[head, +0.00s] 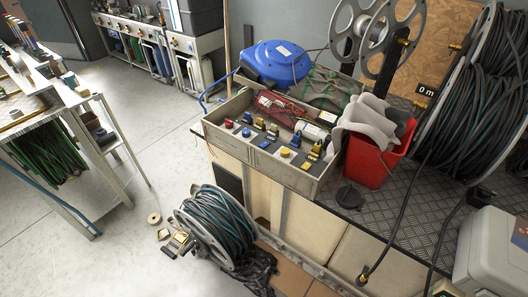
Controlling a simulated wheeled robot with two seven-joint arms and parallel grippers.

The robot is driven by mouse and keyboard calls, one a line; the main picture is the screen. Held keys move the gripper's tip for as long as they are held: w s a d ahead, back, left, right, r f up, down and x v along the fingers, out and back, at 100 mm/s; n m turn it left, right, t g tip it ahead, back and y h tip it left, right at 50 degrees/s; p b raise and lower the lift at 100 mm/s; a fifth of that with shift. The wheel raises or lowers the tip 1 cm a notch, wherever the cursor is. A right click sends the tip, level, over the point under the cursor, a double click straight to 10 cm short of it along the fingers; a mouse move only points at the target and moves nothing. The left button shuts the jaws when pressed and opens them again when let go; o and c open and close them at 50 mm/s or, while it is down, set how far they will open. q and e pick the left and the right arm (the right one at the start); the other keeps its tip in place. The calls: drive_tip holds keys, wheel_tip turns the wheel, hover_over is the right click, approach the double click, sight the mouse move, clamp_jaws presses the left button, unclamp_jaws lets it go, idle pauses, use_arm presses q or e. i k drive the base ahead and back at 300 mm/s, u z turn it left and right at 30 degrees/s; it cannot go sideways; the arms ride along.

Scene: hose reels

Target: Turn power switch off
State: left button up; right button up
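I cannot make out a power switch for certain. A light grey box (490,250) with a dark panel stands at the lower right, cut off by the picture edge, and no switch position can be read on it. A small black display (428,90) reading "0 m" is beside the large hose reel (481,85) at the right. Neither of my grippers is in view.
A grey tray (248,150) of small coloured fittings sits on the bench, with a blue reel (275,62) behind and a red bucket (370,163) beside it. A hose reel (215,228) lies on the floor. Open floor is at the left.

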sight(229, 124)
drive_tip(key=u, duration=2.2)
drive_tip(key=i, duration=1.15)
drive_tip(key=z, duration=3.6)
